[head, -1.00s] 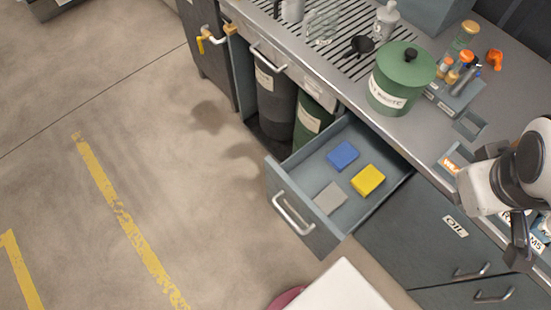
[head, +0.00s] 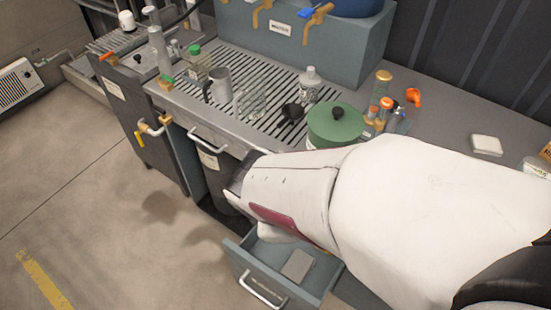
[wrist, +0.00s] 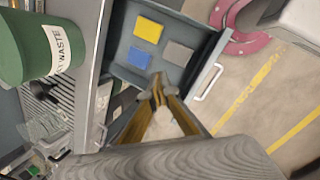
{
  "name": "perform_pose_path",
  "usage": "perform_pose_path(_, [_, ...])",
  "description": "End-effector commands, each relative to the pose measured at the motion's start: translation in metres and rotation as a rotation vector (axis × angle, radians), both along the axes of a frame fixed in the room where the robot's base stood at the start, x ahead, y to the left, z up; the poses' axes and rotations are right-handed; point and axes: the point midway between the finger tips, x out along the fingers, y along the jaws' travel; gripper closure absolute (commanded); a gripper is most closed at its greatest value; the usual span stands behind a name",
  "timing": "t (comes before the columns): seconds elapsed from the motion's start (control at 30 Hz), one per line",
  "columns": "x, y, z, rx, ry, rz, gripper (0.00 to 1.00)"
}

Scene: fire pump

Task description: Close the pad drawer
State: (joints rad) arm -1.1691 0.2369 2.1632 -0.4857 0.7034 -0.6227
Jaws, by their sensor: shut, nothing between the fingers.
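The pad drawer (head: 246,268) stands open below the worktop, with its metal handle (head: 262,292) on the front panel. In the wrist view the drawer (wrist: 213,58) shows from above, with its handle (wrist: 206,82) to the right. A yellow pad (wrist: 148,29), a blue pad (wrist: 138,58) and a grey pad (wrist: 178,53) lie inside. In the head view only the grey pad (head: 297,264) shows; my arm hides the others. My gripper (wrist: 157,84) is shut and empty, its tips appearing over the drawer's near side in the wrist view. The gripper is hidden in the head view.
A green lidded waste pot (head: 335,122) stands on the worktop near a slatted drain (head: 262,85). A dark bin (head: 212,170) stands under the counter to the left of the drawer. Floor in front of the drawer is clear.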

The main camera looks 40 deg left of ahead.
Motion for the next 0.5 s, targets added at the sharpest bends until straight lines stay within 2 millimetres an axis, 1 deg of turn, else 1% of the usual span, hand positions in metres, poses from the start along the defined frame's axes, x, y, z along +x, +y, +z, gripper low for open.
perform_pose_path(0.03, [-0.01,0.01,-0.009,-0.023,0.001,0.059,1.0])
perform_pose_path(0.2, [-0.04,0.041,-0.036,-0.085,-0.005,0.252,1.0])
perform_pose_path(0.37, [-0.073,0.065,-0.062,-0.146,-0.011,0.434,1.0])
perform_pose_path(0.5, [-0.105,0.083,-0.086,-0.198,-0.018,0.594,1.0])
